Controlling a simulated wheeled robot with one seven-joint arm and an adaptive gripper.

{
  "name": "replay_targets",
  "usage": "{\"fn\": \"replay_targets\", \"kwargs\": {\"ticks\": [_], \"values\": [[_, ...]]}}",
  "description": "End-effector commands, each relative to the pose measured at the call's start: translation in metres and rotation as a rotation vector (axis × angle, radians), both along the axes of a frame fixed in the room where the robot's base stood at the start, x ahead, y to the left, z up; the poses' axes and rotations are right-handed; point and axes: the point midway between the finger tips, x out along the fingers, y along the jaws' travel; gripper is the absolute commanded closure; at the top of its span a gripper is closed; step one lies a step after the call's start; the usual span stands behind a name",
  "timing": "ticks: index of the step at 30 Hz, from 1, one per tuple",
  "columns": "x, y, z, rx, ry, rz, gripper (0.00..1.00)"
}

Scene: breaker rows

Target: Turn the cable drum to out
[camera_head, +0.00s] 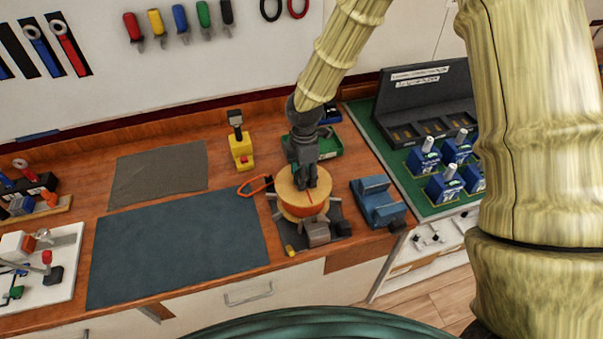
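The cable drum (289,190) has a round tan top with a red line on it and an orange side. It sits on a dark grey base (338,217) near the front edge of the wooden bench. My gripper (306,182) points down onto the middle of the drum's top. Its fingertips are at or just above the drum's centre; whether they touch or grip a part there cannot be made out. The gripper hides the drum's centre and part of its back edge. No readable "out" mark shows.
A blue block (376,203) stands close right of the drum. A yellow device (240,150) and an orange loop (254,185) lie to the left. A green tray (326,146) is behind. Blue breakers (444,186) stand on a green board at right. A dark mat (175,250) lies clear.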

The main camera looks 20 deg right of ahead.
Motion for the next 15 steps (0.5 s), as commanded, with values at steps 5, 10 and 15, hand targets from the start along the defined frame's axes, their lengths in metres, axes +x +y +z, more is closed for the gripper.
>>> {"fn": "replay_targets", "kwargs": {"ticks": [5, 10, 15], "values": [[0.0003, -0.0003, 0.0003, -0.001, 0.000, 0.000, 0.32], [0.0003, 0.0002, 0.0001, -0.001, 0.000, 0.000, 0.32], [0.0003, 0.0004, 0.0008, -0.001, 0.000, 0.000, 0.32]]}}
